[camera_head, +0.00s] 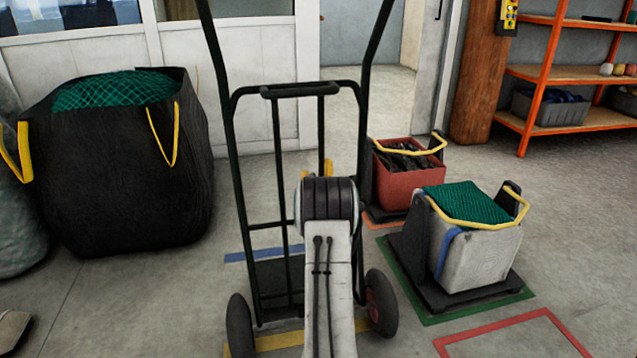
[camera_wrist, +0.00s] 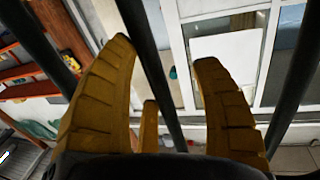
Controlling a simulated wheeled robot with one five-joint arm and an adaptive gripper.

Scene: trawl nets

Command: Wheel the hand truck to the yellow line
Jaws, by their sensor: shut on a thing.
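The hand truck (camera_head: 233,150) stands upright right in front of me, a dark green tube frame with two black wheels and a dark low plate. My gripper (camera_wrist: 163,55) has yellow fingers on either side of a dark upright bar of the truck's frame and is shut on it. In the head view the gripper (camera_head: 316,170) is mostly hidden behind my wrist. The yellow line (camera_head: 278,342) on the floor runs crosswise at the truck's wheels, partly hidden by my arm and the left wheel. I cannot tell exactly how the wheels sit on it.
A blue floor line (camera_head: 240,256) lies beyond the truck. A black bag (camera_head: 125,185) with green net stands left. A red crate (camera_head: 405,185) and a grey crate (camera_head: 475,255) stand right, near red and green floor outlines. Orange shelves (camera_head: 540,80) are at the back right.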

